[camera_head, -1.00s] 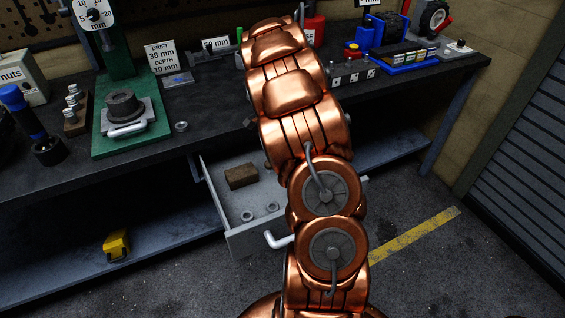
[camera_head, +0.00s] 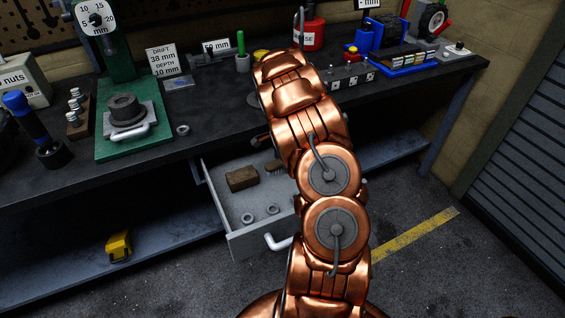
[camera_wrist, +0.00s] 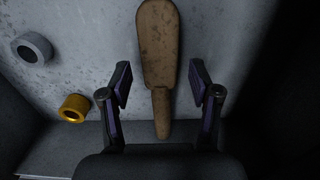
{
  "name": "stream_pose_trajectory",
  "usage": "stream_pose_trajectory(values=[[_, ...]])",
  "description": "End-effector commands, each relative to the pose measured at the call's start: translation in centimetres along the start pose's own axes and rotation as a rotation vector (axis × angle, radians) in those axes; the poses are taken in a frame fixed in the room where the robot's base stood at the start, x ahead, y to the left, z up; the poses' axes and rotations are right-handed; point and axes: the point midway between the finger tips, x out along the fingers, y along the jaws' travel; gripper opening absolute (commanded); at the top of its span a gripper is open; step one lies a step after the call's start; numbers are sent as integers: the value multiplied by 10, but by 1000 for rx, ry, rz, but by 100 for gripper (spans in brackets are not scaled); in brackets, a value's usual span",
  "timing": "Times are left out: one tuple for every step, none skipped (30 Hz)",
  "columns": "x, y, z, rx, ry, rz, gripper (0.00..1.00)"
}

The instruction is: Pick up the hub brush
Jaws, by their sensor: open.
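The hub brush (camera_wrist: 158,45) lies in the open drawer, its wooden back and narrow handle showing in the wrist view. In the head view only a small bristled part of it (camera_head: 273,167) shows beside my arm. My gripper (camera_wrist: 160,82) is open, with one finger on either side of the brush around where the head narrows to the handle. I see gaps between the fingers and the wood. In the head view my arm hides the gripper.
The drawer (camera_head: 234,222) also holds a brown block (camera_head: 241,179) and grey rings (camera_head: 247,218). The wrist view shows a grey ring (camera_wrist: 32,48) and a gold ring (camera_wrist: 73,107) left of the gripper. The workbench top (camera_head: 205,130) is above the drawer.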

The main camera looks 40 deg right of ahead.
Motion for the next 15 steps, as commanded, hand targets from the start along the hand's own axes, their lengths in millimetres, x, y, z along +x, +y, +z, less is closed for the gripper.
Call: stream_pose_trajectory(values=[[5, 1, 0, 0, -1, 3, 62], [8, 1, 0, 0, 0, 4, 62], [12, 1, 0, -1, 0, 3, 62], [14, 1, 0, 0, 0, 3, 62], [16, 1, 0, 0, 0, 3, 62], [18, 1, 0, 0, 0, 1, 62], [19, 1, 0, 0, 0, 1, 62], [19, 0, 0, 0, 0, 0, 62], [20, 0, 0, 0, 0, 0, 62], [19, 0, 0, 0, 1, 0, 62], [19, 0, 0, 0, 1, 0, 62], [19, 0, 0, 0, 1, 0, 62], [19, 0, 0, 0, 1, 0, 61], [19, 0, 0, 0, 1, 0, 58], [19, 0, 0, 0, 1, 0, 54]])
